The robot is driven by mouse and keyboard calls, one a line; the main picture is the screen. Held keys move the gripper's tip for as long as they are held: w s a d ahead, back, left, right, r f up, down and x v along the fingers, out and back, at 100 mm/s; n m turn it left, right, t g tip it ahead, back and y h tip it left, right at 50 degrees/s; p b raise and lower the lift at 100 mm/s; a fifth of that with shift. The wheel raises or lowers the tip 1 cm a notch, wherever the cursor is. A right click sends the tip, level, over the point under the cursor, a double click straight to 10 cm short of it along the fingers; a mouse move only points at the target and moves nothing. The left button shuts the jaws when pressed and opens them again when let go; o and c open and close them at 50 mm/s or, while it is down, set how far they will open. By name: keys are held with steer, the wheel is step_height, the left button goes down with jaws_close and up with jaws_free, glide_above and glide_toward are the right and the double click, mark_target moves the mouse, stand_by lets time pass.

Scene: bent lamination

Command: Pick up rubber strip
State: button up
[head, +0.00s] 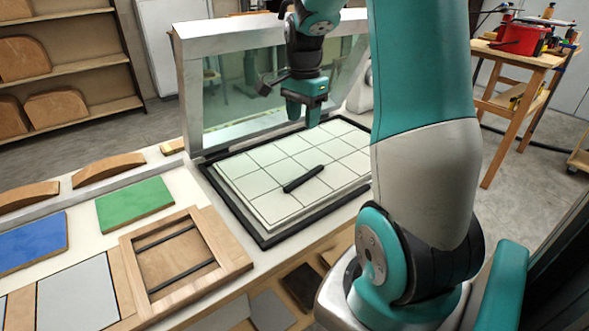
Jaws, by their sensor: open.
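A short black rubber strip (303,179) lies at a slant on a pale gridded plate (241,190) inside a black frame on the workbench. My gripper (303,117) points down above the back part of the plate, behind the strip and apart from it. It is open, and nothing shows between its fingers. Two more dark strips (181,272) lie in a wooden frame (222,241) at the front left of the bench.
A raised metal-framed glass lid (190,100) stands behind the plate. Green (136,204) and blue (30,246) panels and curved wooden pieces (108,170) lie to the left. My arm blocks the view right of the plate.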

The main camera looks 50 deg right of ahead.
glide_above(302, 178)
steer(key=f, duration=1.1)
steer(key=shift+w+f, duration=0.2)
steer(key=shift+f, duration=0.05)
steer(key=shift+s+f+p, duration=0.15)
steer(key=shift+f+p, duration=0.45)
steer(key=shift+f, duration=2.35)
jaws_close()
